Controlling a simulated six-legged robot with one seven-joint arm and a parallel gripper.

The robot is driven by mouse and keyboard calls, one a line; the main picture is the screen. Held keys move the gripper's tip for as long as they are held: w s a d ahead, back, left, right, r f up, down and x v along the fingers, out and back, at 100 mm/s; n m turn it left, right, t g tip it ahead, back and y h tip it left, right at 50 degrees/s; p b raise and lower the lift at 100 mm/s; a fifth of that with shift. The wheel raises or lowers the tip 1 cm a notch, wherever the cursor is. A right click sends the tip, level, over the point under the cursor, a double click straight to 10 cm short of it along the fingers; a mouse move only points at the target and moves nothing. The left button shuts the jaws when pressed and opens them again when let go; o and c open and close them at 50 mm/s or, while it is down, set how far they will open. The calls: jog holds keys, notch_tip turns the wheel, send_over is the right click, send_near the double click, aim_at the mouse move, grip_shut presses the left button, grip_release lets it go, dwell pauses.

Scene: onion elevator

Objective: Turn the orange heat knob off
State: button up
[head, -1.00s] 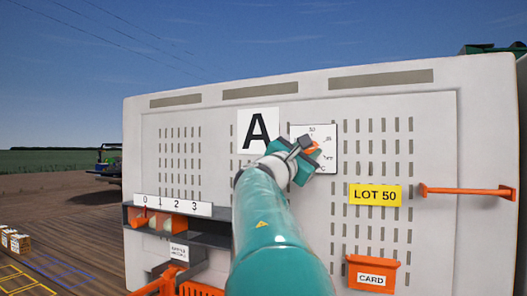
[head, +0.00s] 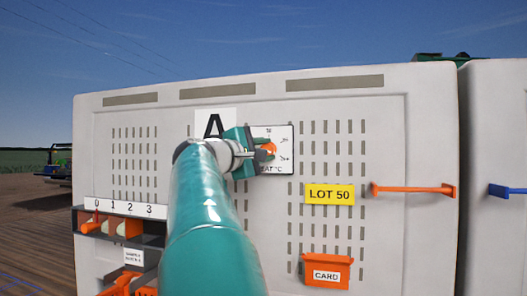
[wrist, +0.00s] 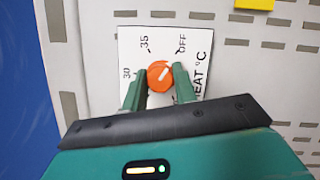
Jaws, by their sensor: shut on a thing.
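The orange heat knob (wrist: 160,75) sits on a white dial plate (wrist: 128,48) marked 30, 35, OFF and HEAT °C in the wrist view. My gripper (wrist: 159,79) is shut on the knob, with one green finger on each side of it. The knob's white mark slants to the upper right, toward the OFF side. In the head view the knob (head: 268,150) shows beside my gripper (head: 262,147), which reaches it from the left and hides the plate's left part (head: 286,160).
An orange bar (head: 414,189) sticks out at right. A numbered shelf (head: 126,209) is at lower left.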

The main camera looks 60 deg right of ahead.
jog(key=shift+s+r, duration=0.15)
jog(key=o, duration=1)
jog(key=shift+d, duration=0.1)
jog(key=v, duration=1.4)
